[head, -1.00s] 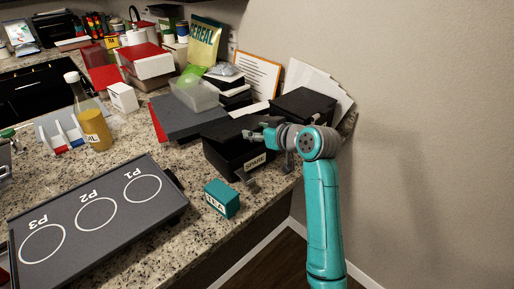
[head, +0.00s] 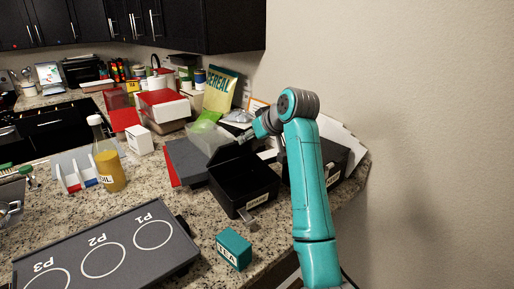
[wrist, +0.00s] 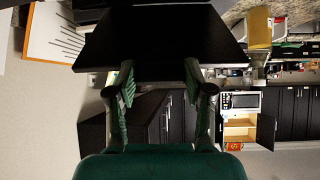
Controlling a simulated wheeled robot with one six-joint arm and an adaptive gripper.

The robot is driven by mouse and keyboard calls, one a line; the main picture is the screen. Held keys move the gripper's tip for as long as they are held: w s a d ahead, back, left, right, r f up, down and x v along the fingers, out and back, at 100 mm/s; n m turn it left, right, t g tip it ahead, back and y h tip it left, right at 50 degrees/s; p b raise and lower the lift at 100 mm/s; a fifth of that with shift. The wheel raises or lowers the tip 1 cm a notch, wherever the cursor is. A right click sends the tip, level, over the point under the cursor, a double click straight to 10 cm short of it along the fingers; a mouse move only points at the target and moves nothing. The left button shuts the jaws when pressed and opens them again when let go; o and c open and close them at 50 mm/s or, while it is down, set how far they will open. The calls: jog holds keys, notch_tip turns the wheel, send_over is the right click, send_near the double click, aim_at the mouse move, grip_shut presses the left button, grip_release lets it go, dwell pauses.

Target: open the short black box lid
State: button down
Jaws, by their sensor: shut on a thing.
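The short black box (head: 247,203) stands on the counter with a white label on its front, and its dark inside shows from above. Its black lid (head: 228,155) is tilted up at the back of the box. My gripper (head: 243,138) is at the lid's raised upper edge, shut on it. In the wrist view the lid is a broad dark panel (wrist: 155,38), and my gripper's two green-padded fingers (wrist: 159,84) are at its near edge. The exact contact is dark and hard to make out.
A second black box (head: 338,160) stands to the right, partly behind my arm. A clear bin (head: 207,137) and a cereal bag (head: 219,93) are behind the lid. A teal TEA box (head: 234,250) and a grey tray (head: 100,245) are in front. The wall is close on the right.

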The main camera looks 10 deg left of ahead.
jog(key=shift+w+a+r, duration=0.55)
jog(key=shift+w+a, duration=0.25)
dwell(0.6)
jog(key=shift+c, duration=2.2)
grip_release()
jog(key=shift+s, duration=0.1)
jog(key=shift+f, duration=0.1)
jog(key=shift+d, duration=0.1)
jog(key=v, duration=1.2)
jog(key=shift+f, duration=0.1)
